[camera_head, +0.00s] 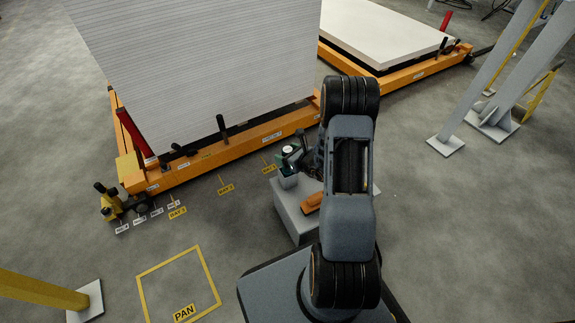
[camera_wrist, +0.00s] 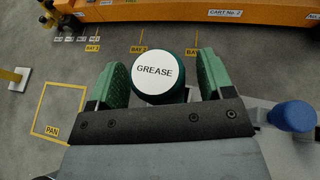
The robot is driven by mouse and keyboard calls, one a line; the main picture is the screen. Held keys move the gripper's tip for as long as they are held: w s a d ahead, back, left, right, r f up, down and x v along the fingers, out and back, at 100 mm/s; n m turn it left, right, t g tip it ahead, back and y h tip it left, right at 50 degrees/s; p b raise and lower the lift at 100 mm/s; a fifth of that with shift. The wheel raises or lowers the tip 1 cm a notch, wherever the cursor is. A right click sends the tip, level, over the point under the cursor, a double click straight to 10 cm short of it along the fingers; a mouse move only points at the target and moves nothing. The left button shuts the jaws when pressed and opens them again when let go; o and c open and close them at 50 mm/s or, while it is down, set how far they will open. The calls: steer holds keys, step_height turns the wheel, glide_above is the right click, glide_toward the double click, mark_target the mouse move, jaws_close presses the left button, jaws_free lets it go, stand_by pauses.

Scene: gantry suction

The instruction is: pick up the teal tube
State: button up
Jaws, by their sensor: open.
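The teal tube (camera_wrist: 177,95) stands between my gripper's two green finger pads in the wrist view, with its round white end marked GREASE facing the camera. My gripper (camera_wrist: 160,75) is open around it, and a gap shows on the right side between pad and tube; on the left the gap is small. In the head view my gripper (camera_head: 291,160) is over the far end of a grey box, and the tube is small and mostly hidden there by the gripper.
The grey box (camera_head: 295,228) also bears an orange object (camera_head: 312,203). A blue round-topped thing (camera_wrist: 293,115) stands to the right in the wrist view. An orange cart (camera_head: 235,147) with stacked white sheets (camera_head: 215,70) is behind. The floor marked PAN (camera_head: 180,280) is clear.

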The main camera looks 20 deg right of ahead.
steer(key=c, duration=1.1)
steer(key=shift+r, duration=0.15)
